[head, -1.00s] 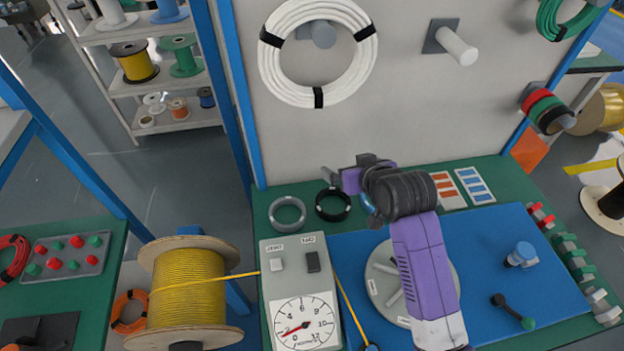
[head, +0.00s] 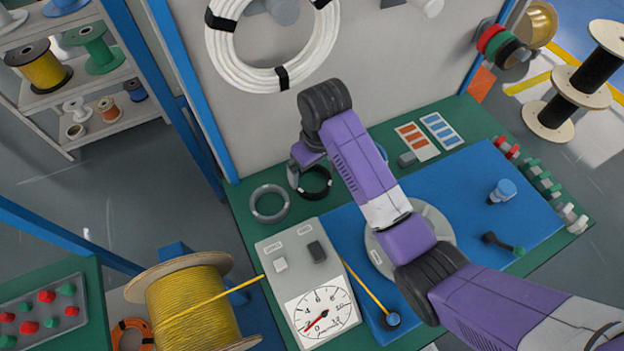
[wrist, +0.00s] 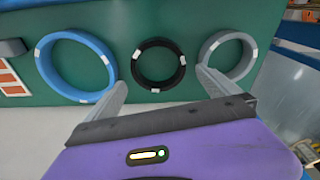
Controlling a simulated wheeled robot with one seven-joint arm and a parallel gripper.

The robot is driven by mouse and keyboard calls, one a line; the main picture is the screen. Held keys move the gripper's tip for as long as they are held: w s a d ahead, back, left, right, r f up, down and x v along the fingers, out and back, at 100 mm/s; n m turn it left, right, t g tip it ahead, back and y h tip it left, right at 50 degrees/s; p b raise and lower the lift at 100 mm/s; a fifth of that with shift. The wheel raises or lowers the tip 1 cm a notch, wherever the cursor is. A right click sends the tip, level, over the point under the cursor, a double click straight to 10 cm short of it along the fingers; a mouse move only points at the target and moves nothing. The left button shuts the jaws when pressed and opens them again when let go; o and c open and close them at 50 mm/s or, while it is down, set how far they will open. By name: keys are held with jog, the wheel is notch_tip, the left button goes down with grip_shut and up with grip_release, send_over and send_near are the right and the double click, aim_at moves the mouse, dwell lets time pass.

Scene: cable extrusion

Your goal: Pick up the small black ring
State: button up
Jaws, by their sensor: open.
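The small black ring lies flat on the green bench top, where its lower rim (head: 316,197) shows in the head view beside my gripper (head: 294,174). In the wrist view the black ring (wrist: 137,66) is near the centre, with white marks on its band. My gripper (wrist: 161,76) is open and empty there. Its two grey fingers reach toward the ring, with tips near its lower left and lower right. I cannot tell the remaining distance between fingers and ring.
A grey ring (head: 256,212) lies left of the black one. In the wrist view the grey ring (wrist: 204,51) is at right and a larger blue ring (wrist: 46,72) at left. A gauge box (head: 283,266) stands nearby. The white cable coil (head: 219,55) hangs on the back panel.

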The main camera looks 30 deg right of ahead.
jog(key=shift+w+d+f+p, duration=0.1)
jog(key=shift+f+p, duration=0.05)
jog(key=shift+f, duration=1.2)
jog(key=shift+w+f+p, duration=0.1)
jog(key=shift+f+p, duration=0.05)
jog(key=shift+f, duration=1.15)
jog(key=c, duration=1.1)
